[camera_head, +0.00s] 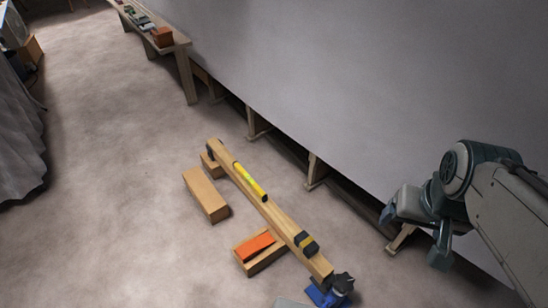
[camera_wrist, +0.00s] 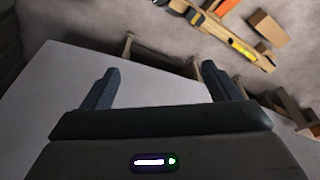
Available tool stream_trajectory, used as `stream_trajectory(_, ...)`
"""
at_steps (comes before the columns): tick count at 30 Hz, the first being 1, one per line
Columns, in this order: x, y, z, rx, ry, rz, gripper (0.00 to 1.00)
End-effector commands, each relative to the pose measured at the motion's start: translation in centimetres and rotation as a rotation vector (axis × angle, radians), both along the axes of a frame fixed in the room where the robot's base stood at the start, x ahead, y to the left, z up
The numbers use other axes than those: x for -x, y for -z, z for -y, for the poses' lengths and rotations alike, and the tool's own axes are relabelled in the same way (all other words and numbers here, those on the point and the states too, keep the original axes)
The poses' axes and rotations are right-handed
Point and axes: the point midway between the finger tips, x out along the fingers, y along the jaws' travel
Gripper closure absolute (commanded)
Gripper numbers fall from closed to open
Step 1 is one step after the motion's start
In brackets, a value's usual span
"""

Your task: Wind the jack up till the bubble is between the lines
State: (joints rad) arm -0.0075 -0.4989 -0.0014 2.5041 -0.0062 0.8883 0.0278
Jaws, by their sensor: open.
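A blue jack (camera_head: 333,290) stands on the floor at the bottom of the head view, under the near end of a long wooden beam (camera_head: 278,222). A yellow spirit level (camera_head: 250,182) lies along the top of the beam. Its bubble is too small to read. My gripper (camera_head: 413,230) is at the right of the head view, in the air near the grey wall, well apart from the jack. In the wrist view my gripper (camera_wrist: 160,88) has its two fingers wide apart with nothing between them. The beam (camera_wrist: 208,22) and the yellow level (camera_wrist: 243,47) show there beyond the fingers.
A wooden block (camera_head: 206,195) lies left of the beam. An orange wedge (camera_head: 255,246) lies on another block beside it. A bench (camera_head: 185,75) with small items stands along the grey wall (camera_head: 330,90). Floor at left is clear.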

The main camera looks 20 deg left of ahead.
Motion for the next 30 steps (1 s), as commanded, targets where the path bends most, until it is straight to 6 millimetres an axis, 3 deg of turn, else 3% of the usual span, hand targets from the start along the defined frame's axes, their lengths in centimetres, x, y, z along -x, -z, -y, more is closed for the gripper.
stream_trajectory(7,0.0,0.4,0.0,-0.005,0.005,-0.007,0.17)
stream_trajectory(11,-0.3,3.0,0.1,-0.045,0.048,-0.065,0.17)
stream_trajectory(30,-3.5,27.3,0.5,-0.635,0.64,-0.59,0.17)
